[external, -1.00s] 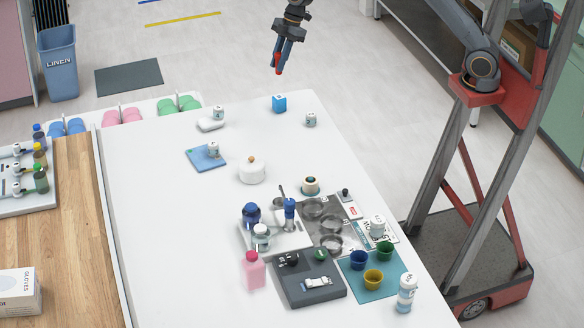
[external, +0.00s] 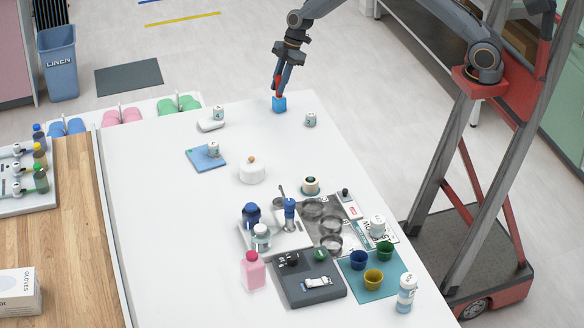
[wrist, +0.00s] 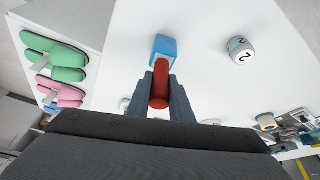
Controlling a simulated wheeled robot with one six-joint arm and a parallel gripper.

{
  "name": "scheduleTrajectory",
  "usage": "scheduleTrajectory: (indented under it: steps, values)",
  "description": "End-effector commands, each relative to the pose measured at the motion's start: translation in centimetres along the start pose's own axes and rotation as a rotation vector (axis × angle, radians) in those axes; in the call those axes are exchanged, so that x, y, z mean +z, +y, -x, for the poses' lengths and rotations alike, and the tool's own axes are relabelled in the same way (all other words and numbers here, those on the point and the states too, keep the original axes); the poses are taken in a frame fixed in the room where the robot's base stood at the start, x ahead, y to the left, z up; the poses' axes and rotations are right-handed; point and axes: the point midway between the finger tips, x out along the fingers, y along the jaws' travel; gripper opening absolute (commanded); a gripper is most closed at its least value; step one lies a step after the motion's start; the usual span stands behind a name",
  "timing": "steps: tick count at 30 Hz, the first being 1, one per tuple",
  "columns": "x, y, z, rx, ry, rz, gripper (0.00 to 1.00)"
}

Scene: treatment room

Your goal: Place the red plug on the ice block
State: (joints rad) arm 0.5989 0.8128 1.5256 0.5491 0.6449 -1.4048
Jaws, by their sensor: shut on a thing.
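The red plug (wrist: 160,86) is held upright between the fingers of my gripper (wrist: 163,95), which is shut on it. In the external view my gripper (external: 278,92) is at the far end of the white table, directly above the blue ice block (external: 279,105). The plug's lower end is at the top of the block; I cannot tell whether they touch. In the wrist view the ice block (wrist: 163,46) shows just beyond the plug's end, partly hidden by it.
A white numbered jar (external: 311,120) stands right of the block. A white dish with a small jar (external: 211,124) is to the left. A blue pad (external: 199,158) with a jar and a white lidded pot (external: 252,171) stand nearer. The table between them is clear.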

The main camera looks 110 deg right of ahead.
Motion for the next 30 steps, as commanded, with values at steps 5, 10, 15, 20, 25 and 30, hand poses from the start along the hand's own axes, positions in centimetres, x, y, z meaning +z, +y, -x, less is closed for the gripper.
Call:
scheduleTrajectory:
  steps: [5,10,15,20,25,30]
  values:
    - [0.1,0.0,-0.3,0.0,0.0,0.0,0.21]
    - [0.1,0.0,-0.2,0.0,0.0,0.0,0.38]
    - [0.1,0.0,-0.2,0.0,0.0,0.0,0.38]
    - [0.0,0.0,0.1,0.0,0.0,0.001,0.38]
    - [-0.1,0.1,2.1,0.004,0.002,0.003,0.38]
    - [0.0,0.1,5.3,0.005,0.002,0.001,0.38]
